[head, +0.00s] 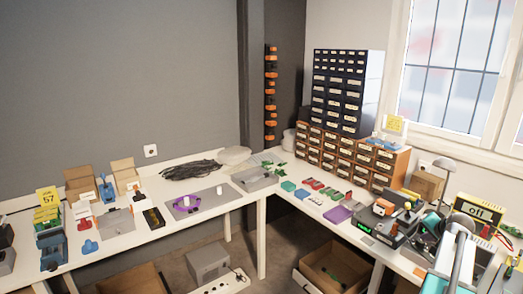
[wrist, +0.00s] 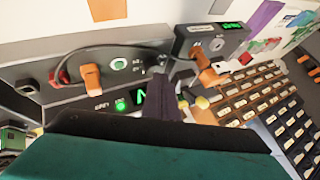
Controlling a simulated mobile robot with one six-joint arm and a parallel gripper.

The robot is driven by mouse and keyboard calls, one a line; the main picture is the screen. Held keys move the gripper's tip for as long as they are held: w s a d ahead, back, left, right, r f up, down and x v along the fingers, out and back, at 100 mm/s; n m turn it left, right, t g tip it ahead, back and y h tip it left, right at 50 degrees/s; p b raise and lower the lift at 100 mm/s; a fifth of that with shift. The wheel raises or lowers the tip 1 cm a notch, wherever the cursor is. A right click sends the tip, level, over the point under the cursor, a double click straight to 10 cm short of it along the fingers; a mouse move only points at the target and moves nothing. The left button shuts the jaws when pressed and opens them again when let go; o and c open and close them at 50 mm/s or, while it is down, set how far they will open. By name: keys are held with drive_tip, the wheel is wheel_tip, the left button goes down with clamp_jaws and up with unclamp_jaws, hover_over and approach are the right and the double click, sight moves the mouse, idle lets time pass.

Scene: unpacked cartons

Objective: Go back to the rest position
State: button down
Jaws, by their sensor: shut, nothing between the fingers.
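My gripper (wrist: 166,98) shows in the wrist view as dark fingers reaching up from the teal wrist body. The fingers are together and empty. They stand in front of a grey bench instrument (wrist: 115,65) with an orange plug, a red lead and a lit green button; I cannot tell whether they touch it. In the head view my teal and white arm is at the lower right, over the right bench, and the fingertips are not clear there.
A black device with a green display (head: 378,226) and a yellow-framed "off" display (head: 480,211) stand close to my arm. Drawer cabinets (head: 345,95) rise behind. The left bench (head: 150,235) carries several small boxes. An open carton (head: 335,268) is on the floor between benches.

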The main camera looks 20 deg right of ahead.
drive_tip(key=w+a+f+n+y, duration=0.15)
drive_tip(key=w+a+f, duration=0.25)
drive_tip(key=a, duration=0.4)
drive_tip(key=w+a+f+n+y, duration=0.1)
drive_tip(key=w+a+f+n, duration=0.1)
drive_tip(key=w+a+f, duration=0.4)
drive_tip(key=w+a+f+n+g+y, duration=0.1)
drive_tip(key=a+f+n+g, duration=0.3)
drive_tip(key=a, duration=1.2)
drive_tip(key=w+a+f+n+y, duration=0.15)
drive_tip(key=a+f, duration=0.45)
drive_tip(key=a, duration=1)
drive_tip(key=s+a+f+n+g, duration=0.1)
drive_tip(key=s+a+f+n, duration=0.15)
drive_tip(key=a, duration=0.45)
drive_tip(key=s+a+f+n+g, duration=0.1)
drive_tip(key=s+a+f+n, duration=0.1)
drive_tip(key=s+a, duration=0.35)
drive_tip(key=s+a+f+n+g, duration=0.1)
drive_tip(key=a+f+n, duration=0.15)
drive_tip(key=a, duration=0.55)
drive_tip(key=s+f+g, duration=0.2)
drive_tip(key=s+f, duration=0.7)
drive_tip(key=s, duration=0.3)
drive_tip(key=s+f+g, duration=0.3)
drive_tip(key=s+f, duration=0.6)
drive_tip(key=s, duration=0.4)
drive_tip(key=shift+s+f+m+g, duration=0.3)
